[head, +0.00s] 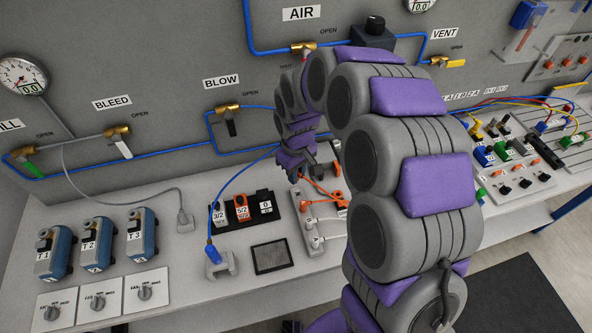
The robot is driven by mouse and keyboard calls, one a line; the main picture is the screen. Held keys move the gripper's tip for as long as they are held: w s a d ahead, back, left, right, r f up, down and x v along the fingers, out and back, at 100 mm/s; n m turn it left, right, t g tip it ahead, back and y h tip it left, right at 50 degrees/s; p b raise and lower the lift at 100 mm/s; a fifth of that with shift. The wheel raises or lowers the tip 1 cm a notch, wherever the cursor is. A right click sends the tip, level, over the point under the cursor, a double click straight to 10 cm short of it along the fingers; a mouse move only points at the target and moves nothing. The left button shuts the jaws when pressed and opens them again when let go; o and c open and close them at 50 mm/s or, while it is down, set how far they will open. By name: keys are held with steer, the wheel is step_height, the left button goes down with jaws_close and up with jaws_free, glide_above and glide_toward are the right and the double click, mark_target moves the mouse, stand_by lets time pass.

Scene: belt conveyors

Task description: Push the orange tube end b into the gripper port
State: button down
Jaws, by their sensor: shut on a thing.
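My gripper (301,165) is at the end of my grey and purple arm, low over the back of the bench near the middle of the view. It is shut on the orange tube at its end; the jaws hide the tip. The orange tube (322,190) runs from the jaws down to the right, towards a pale block (312,243) with several white fittings. My arm covers the right part of this block. I cannot tell which fitting is the gripper port, nor whether the held end touches one.
A black holder with valve modules (241,207) and a dark square pad (272,256) lie left of the block. A blue tube (229,192) runs to a grey clamp (219,262). Blue units T1, T2, T3 (97,243) stand at left. A coloured terminal panel (510,155) is at right.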

steer(key=shift+d, duration=0.15)
steer(key=d+p, duration=0.1)
steer(key=d, duration=1.1)
steer(key=shift+s+p, duration=0.2)
steer(key=shift+p, duration=0.1)
stand_by(0.3)
steer(key=shift+d, duration=0.1)
steer(key=shift+f, duration=0.2)
glide_above(338, 197)
steer(key=shift+w+d+f+b, duration=0.1)
steer(key=shift+w+f+b, duration=0.15)
steer(key=shift+f, duration=0.8)
steer(key=shift+w+d+f+b, duration=0.1)
steer(key=shift+w+f, duration=0.1)
steer(key=shift+f, duration=0.8)
steer(key=shift+r, duration=0.1)
steer(key=shift+p, duration=0.45)
